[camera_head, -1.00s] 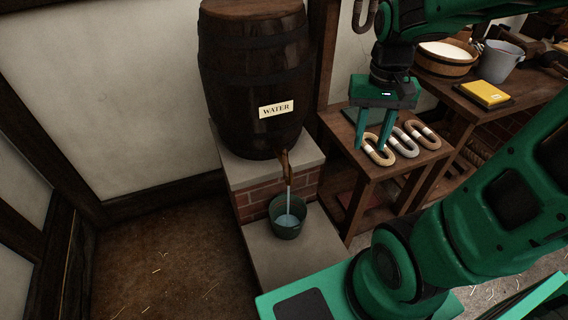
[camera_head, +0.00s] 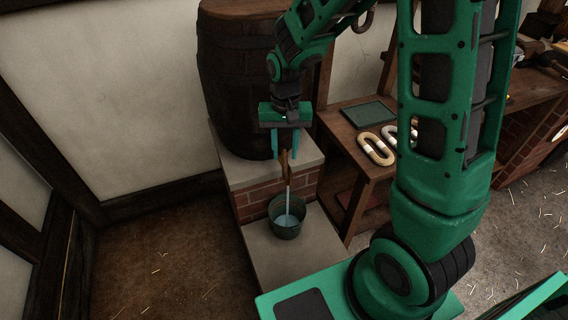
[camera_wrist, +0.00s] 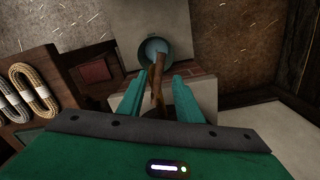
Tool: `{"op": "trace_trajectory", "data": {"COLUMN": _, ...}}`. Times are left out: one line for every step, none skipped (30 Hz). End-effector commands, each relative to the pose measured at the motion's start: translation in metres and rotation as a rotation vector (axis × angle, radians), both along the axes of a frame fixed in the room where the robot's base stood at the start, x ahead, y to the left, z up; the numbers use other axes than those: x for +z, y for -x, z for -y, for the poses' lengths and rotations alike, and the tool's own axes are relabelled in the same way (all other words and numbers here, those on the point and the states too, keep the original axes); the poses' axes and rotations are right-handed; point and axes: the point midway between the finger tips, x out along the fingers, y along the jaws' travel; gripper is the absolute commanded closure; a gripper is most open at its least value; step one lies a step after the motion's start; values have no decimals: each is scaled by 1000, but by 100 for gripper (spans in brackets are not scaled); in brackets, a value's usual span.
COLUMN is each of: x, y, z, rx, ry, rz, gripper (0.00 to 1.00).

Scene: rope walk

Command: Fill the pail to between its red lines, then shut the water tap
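The wooden tap (camera_head: 285,165) sticks out low on the front of the dark barrel (camera_head: 232,85), and a stream of water falls from it. The green pail (camera_head: 286,229) stands upright under the stream on a stone step, with bluish water inside. Its red lines cannot be made out. My gripper (camera_head: 285,158) is at the tap with its fingers apart, one on each side of it. In the wrist view the tap (camera_wrist: 157,80) shows between the two open fingers (camera_wrist: 159,95), with the pail (camera_wrist: 153,47) beyond. I cannot tell whether the fingers touch the tap.
A wooden table (camera_head: 352,138) to the right of the barrel holds looped rope coils (camera_head: 376,149) and a dark green panel (camera_head: 368,112). A brick and stone ledge (camera_head: 262,198) carries the barrel. The floor at left (camera_head: 150,255) is clear apart from straw.

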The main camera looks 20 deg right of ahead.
Motion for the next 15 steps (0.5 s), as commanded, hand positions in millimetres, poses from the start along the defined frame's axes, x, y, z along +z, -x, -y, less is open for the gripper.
{"op": "trace_trajectory", "data": {"x": -10, "y": 2, "z": 0, "rx": 0, "ry": 0, "rz": -4, "gripper": 68}}
{"op": "trace_trajectory", "data": {"x": -16, "y": 2, "z": 0, "rx": 0, "ry": 1, "rz": -6, "gripper": 68}}
{"op": "trace_trajectory", "data": {"x": -22, "y": 1, "z": 0, "rx": 0, "ry": 0, "rz": -4, "gripper": 68}}
{"op": "trace_trajectory", "data": {"x": -27, "y": 1, "z": 0, "rx": 0, "ry": 0, "rz": -4, "gripper": 68}}
{"op": "trace_trajectory", "data": {"x": -31, "y": 1, "z": 0, "rx": 0, "ry": 1, "rz": -4, "gripper": 68}}
{"op": "trace_trajectory", "data": {"x": -37, "y": 1, "z": 0, "rx": 0, "ry": 1, "rz": -4, "gripper": 68}}
{"op": "trace_trajectory", "data": {"x": -40, "y": 1, "z": 0, "rx": 0, "ry": 0, "rz": -2, "gripper": 68}}
{"op": "trace_trajectory", "data": {"x": -44, "y": 1, "z": 0, "rx": 0, "ry": 1, "rz": -3, "gripper": 68}}
{"op": "trace_trajectory", "data": {"x": -48, "y": 1, "z": 0, "rx": 0, "ry": 1, "rz": -4, "gripper": 68}}
{"op": "trace_trajectory", "data": {"x": -51, "y": 1, "z": 0, "rx": 0, "ry": 0, "rz": -2, "gripper": 68}}
{"op": "trace_trajectory", "data": {"x": -53, "y": 1, "z": 0, "rx": 0, "ry": 1, "rz": -1, "gripper": 68}}
{"op": "trace_trajectory", "data": {"x": -55, "y": 1, "z": 0, "rx": 0, "ry": 1, "rz": -1, "gripper": 68}}
{"op": "trace_trajectory", "data": {"x": -56, "y": 1, "z": 0, "rx": 0, "ry": 1, "rz": -1, "gripper": 68}}
{"op": "trace_trajectory", "data": {"x": -58, "y": 1, "z": 0, "rx": 0, "ry": 1, "rz": -1, "gripper": 68}}
{"op": "trace_trajectory", "data": {"x": -59, "y": 1, "z": 0, "rx": 0, "ry": 1, "rz": -1, "gripper": 68}}
